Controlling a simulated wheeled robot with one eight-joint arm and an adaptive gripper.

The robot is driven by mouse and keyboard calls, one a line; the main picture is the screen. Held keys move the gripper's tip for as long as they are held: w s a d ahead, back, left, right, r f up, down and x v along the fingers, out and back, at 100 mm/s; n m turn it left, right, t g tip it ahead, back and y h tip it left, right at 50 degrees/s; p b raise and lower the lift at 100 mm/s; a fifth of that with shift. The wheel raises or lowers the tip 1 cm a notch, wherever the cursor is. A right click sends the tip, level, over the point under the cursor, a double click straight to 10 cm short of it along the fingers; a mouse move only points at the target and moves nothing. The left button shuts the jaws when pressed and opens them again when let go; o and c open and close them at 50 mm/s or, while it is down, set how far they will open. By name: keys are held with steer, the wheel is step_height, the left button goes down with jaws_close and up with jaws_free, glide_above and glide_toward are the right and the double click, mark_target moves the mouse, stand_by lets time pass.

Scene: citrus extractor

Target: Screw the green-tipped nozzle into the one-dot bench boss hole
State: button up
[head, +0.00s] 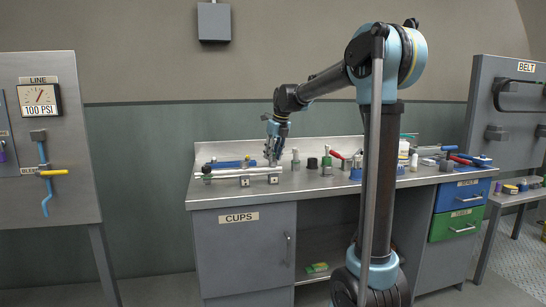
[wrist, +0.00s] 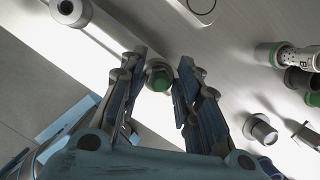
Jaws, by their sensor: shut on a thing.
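My gripper (head: 274,152) is over the left part of the bench, beside the pale pipe. In the wrist view its two blue-padded fingers (wrist: 158,92) stand on either side of a green-tipped piece, which I take to be the green-tipped nozzle (wrist: 158,79). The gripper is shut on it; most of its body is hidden. A round grey fitting with a dark green-tinged centre (wrist: 68,9) shows at the upper left of the wrist view; it may be a boss. I cannot make out any dots, so I cannot tell which hole is the one-dot one.
Right of my gripper stand several small fittings, including a green-ended cylinder (wrist: 267,54), a perforated nozzle (wrist: 303,57) and a grey flanged cone (wrist: 260,129). A blue tool (head: 232,163) lies behind the pipe.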

stand_by(0.3)
steer(key=shift+o, duration=0.2)
steer(key=shift+f+m, duration=0.1)
steer(key=shift+m, duration=0.8)
steer(key=o, duration=0.4)
steer(key=shift+w, duration=0.1)
steer(key=shift+n, duration=0.8)
steer(key=shift+n, duration=0.9)
